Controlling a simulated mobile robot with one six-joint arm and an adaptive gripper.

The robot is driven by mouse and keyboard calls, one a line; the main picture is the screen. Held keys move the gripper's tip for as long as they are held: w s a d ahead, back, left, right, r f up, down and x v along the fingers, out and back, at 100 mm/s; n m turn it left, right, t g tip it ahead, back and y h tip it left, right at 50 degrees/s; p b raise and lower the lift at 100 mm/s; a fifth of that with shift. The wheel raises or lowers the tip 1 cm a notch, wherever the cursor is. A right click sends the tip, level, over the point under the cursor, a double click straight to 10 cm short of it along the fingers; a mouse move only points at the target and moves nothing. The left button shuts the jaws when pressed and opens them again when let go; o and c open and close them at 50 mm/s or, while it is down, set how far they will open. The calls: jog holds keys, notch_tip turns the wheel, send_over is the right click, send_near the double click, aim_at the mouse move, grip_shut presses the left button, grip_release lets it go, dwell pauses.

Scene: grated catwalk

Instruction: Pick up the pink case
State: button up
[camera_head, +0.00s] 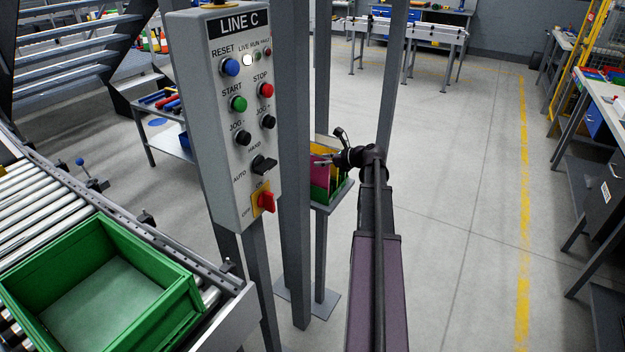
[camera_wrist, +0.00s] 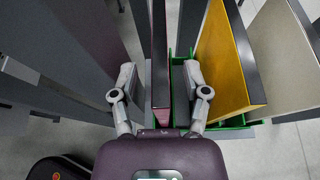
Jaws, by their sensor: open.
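The pink case (camera_wrist: 162,112) stands on edge in the wrist view, seen from above as a narrow slab with a dark spine. My gripper (camera_wrist: 159,78) is open, with one finger on each side of this slab. I cannot tell whether either finger touches it. In the head view a sliver of the pink case (camera_head: 320,159) shows beside my gripper (camera_head: 338,143), partly hidden by the post and my arm.
A yellow case (camera_wrist: 222,58) stands close to the right finger, in a green holder (camera_wrist: 240,122). The holder (camera_head: 327,190) sits on a small stand behind grey posts (camera_head: 295,220). A LINE C control box (camera_head: 232,120) and a green crate (camera_head: 165,325) are left of my arm.

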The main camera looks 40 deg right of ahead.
jog(key=shift+x, duration=1)
grip_shut()
